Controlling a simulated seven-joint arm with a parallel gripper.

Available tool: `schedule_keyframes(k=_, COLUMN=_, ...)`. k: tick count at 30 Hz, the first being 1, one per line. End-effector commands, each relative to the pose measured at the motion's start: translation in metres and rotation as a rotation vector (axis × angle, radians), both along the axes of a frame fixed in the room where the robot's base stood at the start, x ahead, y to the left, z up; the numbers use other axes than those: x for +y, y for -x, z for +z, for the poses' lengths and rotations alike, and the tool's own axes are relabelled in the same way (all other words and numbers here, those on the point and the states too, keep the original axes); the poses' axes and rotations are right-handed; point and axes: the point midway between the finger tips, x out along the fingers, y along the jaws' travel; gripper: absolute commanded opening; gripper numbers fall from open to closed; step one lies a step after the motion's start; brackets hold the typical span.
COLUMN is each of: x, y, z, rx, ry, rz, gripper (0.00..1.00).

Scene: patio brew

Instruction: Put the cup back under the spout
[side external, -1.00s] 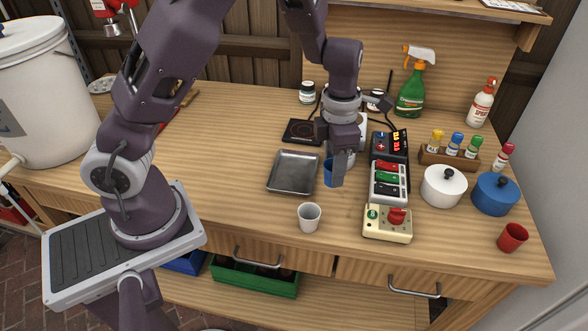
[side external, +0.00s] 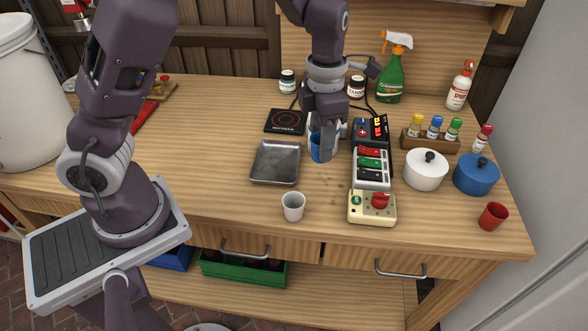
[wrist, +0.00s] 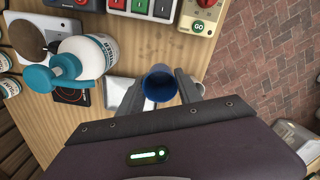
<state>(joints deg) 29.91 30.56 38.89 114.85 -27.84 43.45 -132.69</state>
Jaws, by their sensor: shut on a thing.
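The blue cup (side external: 318,149) is in my gripper (side external: 327,140), right of the metal tray. It shows in the wrist view (wrist: 160,82), mouth towards the camera, between the two fingers of my gripper (wrist: 160,92). My gripper is shut on it. I cannot tell whether its base touches the table. A white pump bottle (wrist: 97,54) with a teal head and spout (wrist: 38,78) stands left of the cup in the wrist view. In the side view my gripper mostly hides that bottle. The cup is beside it, apart from the spout in the wrist view.
The metal tray (side external: 257,174) and hotplate (side external: 286,121) are on the left. A white cup (side external: 293,207) stands in front. Control boxes (side external: 371,167) are close on the right, with a white pot (side external: 425,171) and blue pot (side external: 476,174) beyond.

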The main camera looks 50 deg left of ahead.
Motion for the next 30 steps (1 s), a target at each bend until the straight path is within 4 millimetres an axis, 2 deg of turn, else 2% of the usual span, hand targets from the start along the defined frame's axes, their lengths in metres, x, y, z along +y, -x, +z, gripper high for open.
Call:
schedule_keyframes(k=2, x=0.000, y=0.001, z=0.001, rx=0.003, ry=-0.003, rz=0.007, gripper=0.00)
schedule_keyframes(k=6, x=0.000, y=0.002, z=-0.033, rx=0.007, ry=-0.004, rz=0.009, gripper=0.00)
schedule_keyframes(k=15, x=0.001, y=0.001, z=-0.087, rx=0.005, ry=-0.004, rz=0.008, gripper=0.00)
schedule_keyframes(k=27, x=0.000, y=0.001, z=-0.096, rx=0.003, ry=-0.003, rz=0.008, gripper=0.00)
schedule_keyframes(k=28, x=0.000, y=0.001, z=-0.096, rx=0.003, ry=-0.003, rz=0.007, gripper=0.45)
schedule_keyframes(k=30, x=0.000, y=0.001, z=-0.095, rx=0.002, ry=-0.003, rz=0.007, gripper=0.59)
